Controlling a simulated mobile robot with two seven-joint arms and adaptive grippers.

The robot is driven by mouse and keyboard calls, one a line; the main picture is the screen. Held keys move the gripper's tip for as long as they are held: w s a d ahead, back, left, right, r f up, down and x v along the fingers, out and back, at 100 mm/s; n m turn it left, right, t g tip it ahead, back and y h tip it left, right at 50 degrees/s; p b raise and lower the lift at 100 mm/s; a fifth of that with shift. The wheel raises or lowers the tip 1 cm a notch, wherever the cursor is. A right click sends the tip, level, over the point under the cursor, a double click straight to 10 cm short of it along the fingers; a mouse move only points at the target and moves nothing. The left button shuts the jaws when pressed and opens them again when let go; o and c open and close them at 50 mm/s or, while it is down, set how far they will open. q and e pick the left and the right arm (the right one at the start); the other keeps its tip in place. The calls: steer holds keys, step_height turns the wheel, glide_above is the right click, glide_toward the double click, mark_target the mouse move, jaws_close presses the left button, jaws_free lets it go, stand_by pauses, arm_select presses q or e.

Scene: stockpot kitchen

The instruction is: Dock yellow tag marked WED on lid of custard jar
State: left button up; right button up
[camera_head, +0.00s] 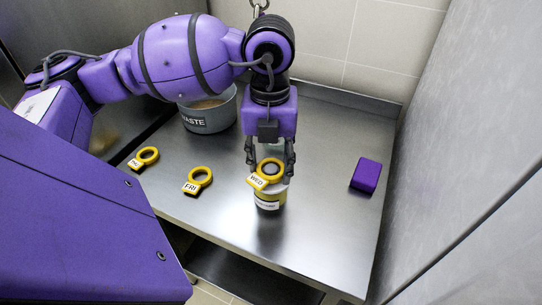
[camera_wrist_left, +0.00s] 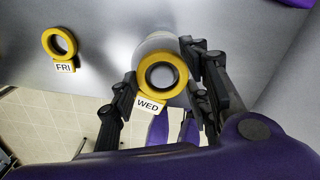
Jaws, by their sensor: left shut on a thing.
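The yellow ring tag marked WED (camera_head: 270,171) is at the top of the custard jar (camera_head: 269,198), which has a yellow band and a white label and stands on the steel counter. My left gripper (camera_head: 270,169) points down and is shut on the WED tag, one finger on each side. In the left wrist view the WED tag (camera_wrist_left: 163,77) sits between the fingers, with the pale jar top (camera_wrist_left: 158,43) behind it. I cannot tell whether the tag touches the lid. My right gripper is in neither view.
A yellow FRI tag (camera_head: 199,178) and another yellow tag (camera_head: 147,156) with an unreadable label lie left on the counter (camera_head: 320,220). A purple block (camera_head: 366,175) lies at the right, near the wall.

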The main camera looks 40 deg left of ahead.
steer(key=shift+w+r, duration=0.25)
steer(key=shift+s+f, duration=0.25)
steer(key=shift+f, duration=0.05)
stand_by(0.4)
arm_select(q)
steer(key=shift+f, duration=0.1)
steer(key=shift+f+b, duration=0.4)
steer(key=shift+f, duration=0.1)
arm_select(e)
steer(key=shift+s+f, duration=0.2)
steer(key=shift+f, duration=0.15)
arm_select(q)
steer(key=o, duration=0.8)
steer(key=shift+c, duration=0.2)
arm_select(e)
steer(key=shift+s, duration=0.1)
arm_select(q)
steer(key=shift+r, duration=0.1)
step_height(320, 180, up, 11)
steer(key=p, duration=0.5)
steer(key=shift+p, duration=0.35)
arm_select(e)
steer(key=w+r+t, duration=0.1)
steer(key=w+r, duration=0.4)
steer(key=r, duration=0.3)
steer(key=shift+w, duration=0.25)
